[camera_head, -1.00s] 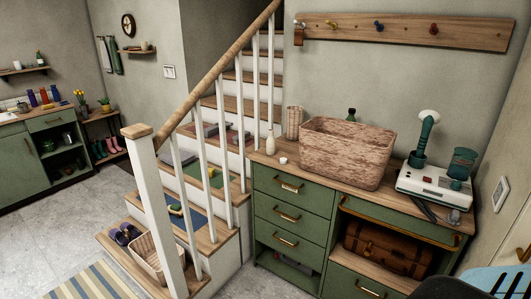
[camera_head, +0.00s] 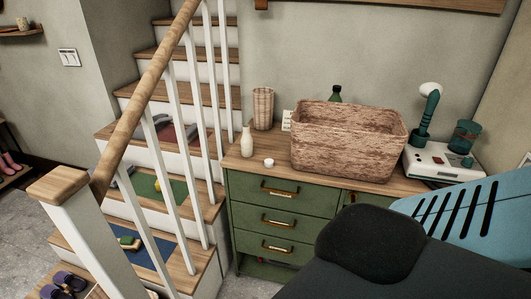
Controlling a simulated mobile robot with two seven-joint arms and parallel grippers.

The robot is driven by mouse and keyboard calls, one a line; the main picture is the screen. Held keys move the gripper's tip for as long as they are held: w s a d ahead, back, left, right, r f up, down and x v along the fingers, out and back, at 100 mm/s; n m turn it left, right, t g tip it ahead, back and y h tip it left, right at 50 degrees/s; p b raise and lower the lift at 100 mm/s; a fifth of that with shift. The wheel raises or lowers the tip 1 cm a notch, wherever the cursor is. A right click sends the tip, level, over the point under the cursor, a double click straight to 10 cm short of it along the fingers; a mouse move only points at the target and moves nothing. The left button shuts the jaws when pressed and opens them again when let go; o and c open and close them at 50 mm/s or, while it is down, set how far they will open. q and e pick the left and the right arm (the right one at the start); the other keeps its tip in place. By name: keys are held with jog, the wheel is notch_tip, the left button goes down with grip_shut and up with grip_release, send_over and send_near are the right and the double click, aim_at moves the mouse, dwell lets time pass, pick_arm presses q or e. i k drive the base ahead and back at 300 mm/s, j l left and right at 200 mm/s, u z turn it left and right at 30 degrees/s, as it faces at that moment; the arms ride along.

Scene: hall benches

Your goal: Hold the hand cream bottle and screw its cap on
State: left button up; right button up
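A small cream-white bottle (camera_head: 247,141) stands upright on the left end of the wooden top of a green cabinet. A small round white cap (camera_head: 268,162) lies on the same top, just to the right of the bottle and apart from it. My arm, with black and blue parts, fills the lower right of the view. No gripper fingers show for either arm.
A white device (camera_head: 440,160) is at the right end. The staircase newel post (camera_head: 75,225) and railing stand left of the green cabinet (camera_head: 270,205).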

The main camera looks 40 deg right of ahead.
aim_at(247, 140)
jog(key=i+j+z, duration=0.15)
jog(key=i+z, duration=0.2)
jog(key=i+j+z, duration=0.3)
jog(key=i, duration=0.2)
